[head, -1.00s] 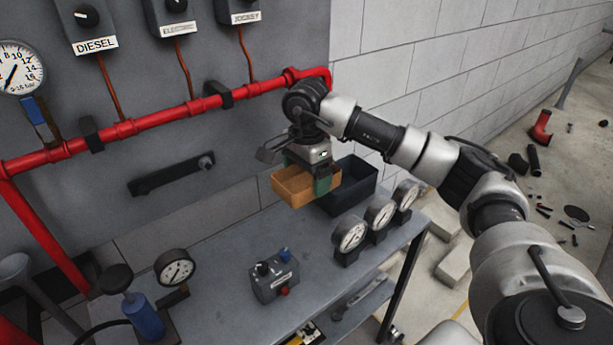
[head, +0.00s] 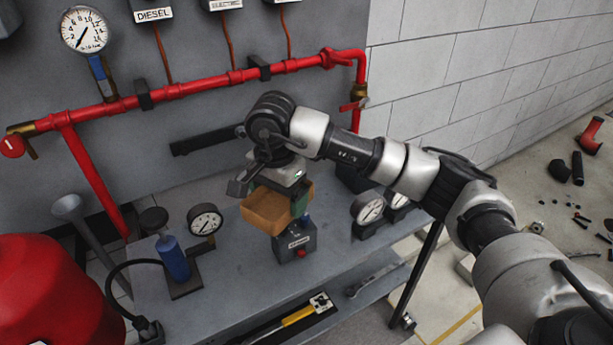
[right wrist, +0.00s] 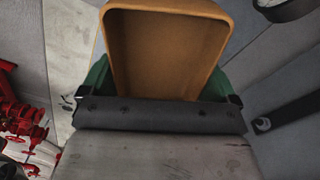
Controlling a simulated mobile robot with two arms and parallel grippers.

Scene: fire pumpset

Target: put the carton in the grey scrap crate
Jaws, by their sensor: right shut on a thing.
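The carton, an open-topped orange-tan box (head: 268,212), is clamped in my right gripper (head: 290,192). It hangs in the air over the workbench and partly covers the small grey control box behind it. In the right wrist view the carton (right wrist: 167,50) sits between the green fingers, its hollow side facing the camera. A dark open crate (head: 352,178) stands on the bench behind my right arm, mostly hidden; I cannot tell whether it is the grey scrap crate. No other crate shows. My left gripper is out of view.
The workbench (head: 240,262) holds a control box (head: 296,243), gauges (head: 370,208) on the right, and a gauge (head: 205,220) and blue pump (head: 173,258) on the left. A red cylinder (head: 50,285) stands at left. A red pipe (head: 200,90) crosses the panel.

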